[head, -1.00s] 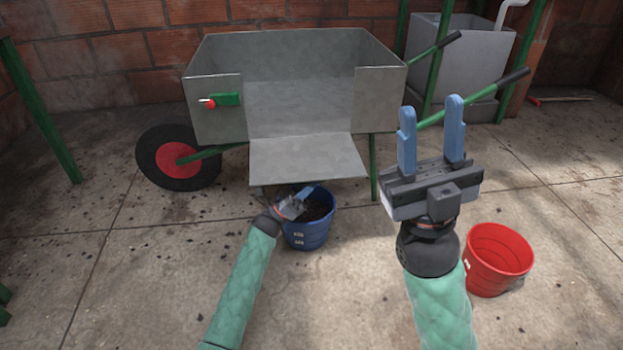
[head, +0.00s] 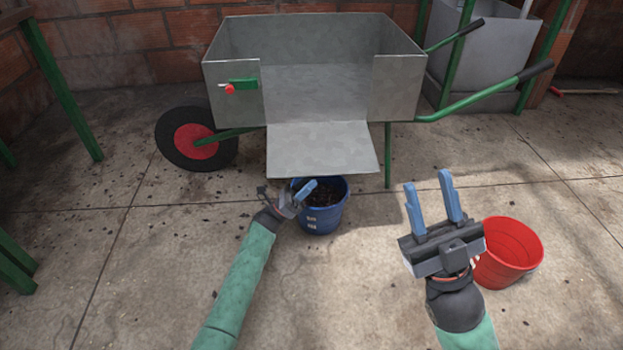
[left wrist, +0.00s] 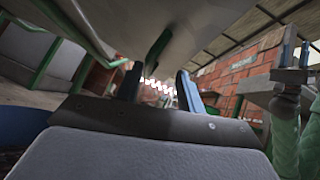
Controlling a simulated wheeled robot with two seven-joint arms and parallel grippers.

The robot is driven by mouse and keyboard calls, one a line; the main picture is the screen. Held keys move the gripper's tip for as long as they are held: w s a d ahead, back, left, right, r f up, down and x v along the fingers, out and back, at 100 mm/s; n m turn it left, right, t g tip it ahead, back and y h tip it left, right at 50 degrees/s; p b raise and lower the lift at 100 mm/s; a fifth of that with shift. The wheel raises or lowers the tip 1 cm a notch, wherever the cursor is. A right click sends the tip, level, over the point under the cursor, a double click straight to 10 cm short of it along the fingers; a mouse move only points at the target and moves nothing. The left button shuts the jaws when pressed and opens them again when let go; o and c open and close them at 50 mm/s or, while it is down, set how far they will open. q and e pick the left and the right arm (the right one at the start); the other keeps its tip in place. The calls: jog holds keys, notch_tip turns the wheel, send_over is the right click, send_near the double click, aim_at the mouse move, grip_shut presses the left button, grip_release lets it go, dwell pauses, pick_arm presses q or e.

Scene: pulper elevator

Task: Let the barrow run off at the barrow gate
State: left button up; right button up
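The barrow (head: 235,95) is a grey metal box on green legs with a black and red wheel. Its front gate flap (head: 322,150) hangs open, sloping down and outward. A green latch plate with a red knob (head: 230,89) sits on the left front panel. A blue bucket (head: 320,218) with dark bits inside stands below the flap. My left gripper (head: 303,188) is at the bucket's left rim, under the flap; in the left wrist view its fingers (left wrist: 161,82) are apart with nothing between. My right gripper (head: 428,190) is open and empty, left of the red bucket.
A red bucket (head: 510,250) stands on the concrete floor at right and looks empty. A grey tank (head: 485,55) stands behind the barrow handles (head: 490,95). Green posts (head: 60,85) stand at left. Dark bits lie scattered on the floor; the front floor is clear.

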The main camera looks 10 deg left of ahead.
pick_arm(q)
jog(key=shift+f, duration=0.1)
jog(key=shift+a+f, duration=0.1)
dwell(0.3)
jog(key=a+f+b, duration=0.5)
jog(key=a, duration=0.1)
jog(key=shift+w+a+f, duration=0.2)
jog(key=shift+a+f, duration=0.15)
dwell(0.8)
jog(key=shift+b, duration=0.3)
